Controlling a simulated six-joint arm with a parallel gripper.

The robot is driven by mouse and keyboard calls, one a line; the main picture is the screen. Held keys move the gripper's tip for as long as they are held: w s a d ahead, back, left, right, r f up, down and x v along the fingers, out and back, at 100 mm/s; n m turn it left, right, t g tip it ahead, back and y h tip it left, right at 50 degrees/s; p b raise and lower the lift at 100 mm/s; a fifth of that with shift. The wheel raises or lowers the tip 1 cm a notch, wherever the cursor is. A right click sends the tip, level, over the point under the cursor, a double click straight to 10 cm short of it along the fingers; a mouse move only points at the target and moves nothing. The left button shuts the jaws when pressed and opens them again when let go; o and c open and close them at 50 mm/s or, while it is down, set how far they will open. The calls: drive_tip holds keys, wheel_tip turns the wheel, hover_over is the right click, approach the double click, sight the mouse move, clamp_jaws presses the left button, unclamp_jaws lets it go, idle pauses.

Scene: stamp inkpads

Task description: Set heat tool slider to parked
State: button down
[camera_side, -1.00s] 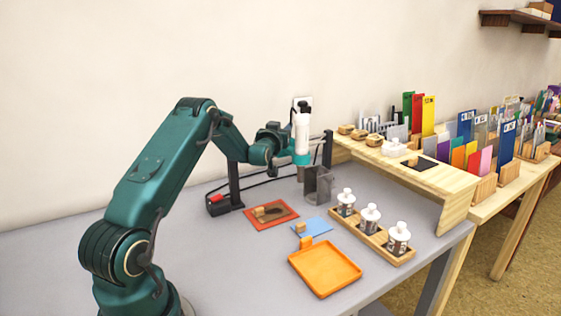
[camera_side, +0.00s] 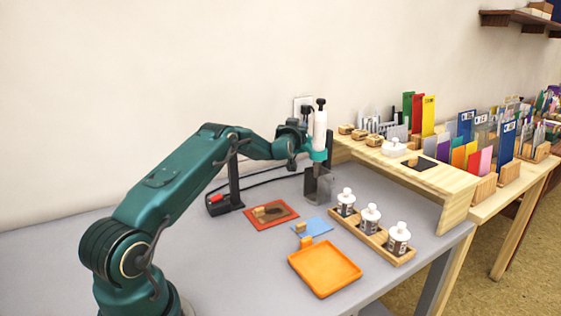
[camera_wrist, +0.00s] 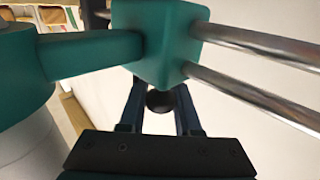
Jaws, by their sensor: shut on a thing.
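The heat tool (camera_side: 320,124) is a white upright cylinder with a black top and a teal collar, at the right end of its rail in the side view. A teal slider block (camera_wrist: 165,45) rides on two metal rods (camera_wrist: 262,65) in the wrist view. A dark round knob (camera_wrist: 160,101) sits below the block. My gripper (camera_wrist: 160,108) is shut on the knob, one finger on each side. The side view shows the gripper small, just left of the tool. A grey metal holder (camera_side: 318,188) stands below the tool, whose lower end is hard to make out there.
A black post (camera_side: 234,185) and a box with a red switch (camera_side: 217,203) stand left. An orange-red pad (camera_side: 286,219), a blue pad (camera_side: 318,227), an orange tray (camera_side: 326,270) and a bottle rack (camera_side: 376,242) lie in front. A wooden shelf (camera_side: 457,205) stands right.

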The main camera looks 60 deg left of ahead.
drive_tip(key=shift+w+d, duration=0.15)
drive_tip(key=shift+d, duration=0.1)
drive_tip(key=c, duration=0.6)
unclamp_jaws()
drive_tip(key=shift+a, duration=0.1)
drive_tip(key=shift+v, duration=2.6)
